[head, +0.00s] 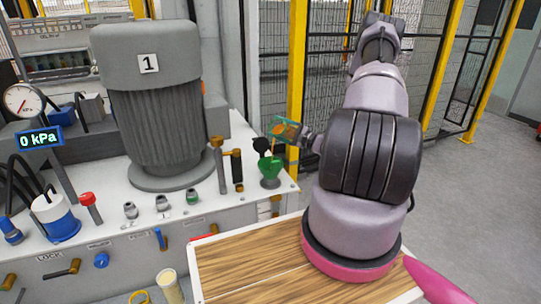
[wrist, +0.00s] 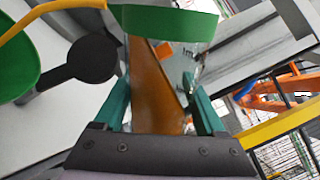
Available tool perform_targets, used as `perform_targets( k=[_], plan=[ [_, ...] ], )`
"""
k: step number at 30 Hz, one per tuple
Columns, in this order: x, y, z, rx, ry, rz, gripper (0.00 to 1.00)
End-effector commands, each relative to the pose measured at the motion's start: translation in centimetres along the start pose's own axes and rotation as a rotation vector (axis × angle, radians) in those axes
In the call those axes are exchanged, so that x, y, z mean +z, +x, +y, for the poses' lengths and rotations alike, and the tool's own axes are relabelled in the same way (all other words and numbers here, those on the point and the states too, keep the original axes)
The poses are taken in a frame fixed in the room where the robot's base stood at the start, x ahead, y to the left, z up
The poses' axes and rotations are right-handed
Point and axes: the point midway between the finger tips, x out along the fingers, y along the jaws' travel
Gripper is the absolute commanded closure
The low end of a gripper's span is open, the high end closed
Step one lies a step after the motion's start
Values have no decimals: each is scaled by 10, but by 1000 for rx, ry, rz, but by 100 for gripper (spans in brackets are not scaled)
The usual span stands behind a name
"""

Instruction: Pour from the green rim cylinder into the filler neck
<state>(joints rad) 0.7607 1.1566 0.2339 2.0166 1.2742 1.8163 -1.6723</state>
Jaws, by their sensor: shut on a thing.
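My gripper (head: 300,135) is shut on a clear cylinder with a green rim (wrist: 165,22), which holds orange-brown liquid (wrist: 158,90). In the head view the cylinder (head: 285,129) is tipped well over, near the back right corner of the bench. The green filler neck (head: 270,170) stands on the bench just below and slightly left of it, with a black round cap (head: 262,145) raised beside its mouth. In the wrist view the neck (wrist: 16,55) is at the left edge, with the cap (wrist: 92,58) between it and the cylinder. I cannot tell whether liquid leaves the rim.
A large grey motor marked 1 (head: 150,100) stands left of the neck, with brown upright fittings (head: 236,168) between them. A wooden top (head: 250,268) lies in front. A yellow post (head: 296,70) and mesh fence are close behind. Open floor is at right.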

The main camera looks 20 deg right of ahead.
Motion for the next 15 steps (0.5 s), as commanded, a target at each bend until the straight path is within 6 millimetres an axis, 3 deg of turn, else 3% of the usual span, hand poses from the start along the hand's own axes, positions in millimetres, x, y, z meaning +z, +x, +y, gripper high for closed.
perform_targets(
  k=[15],
  plan=[
    [0,0,0,-1,-50,-9,100]
  ],
)
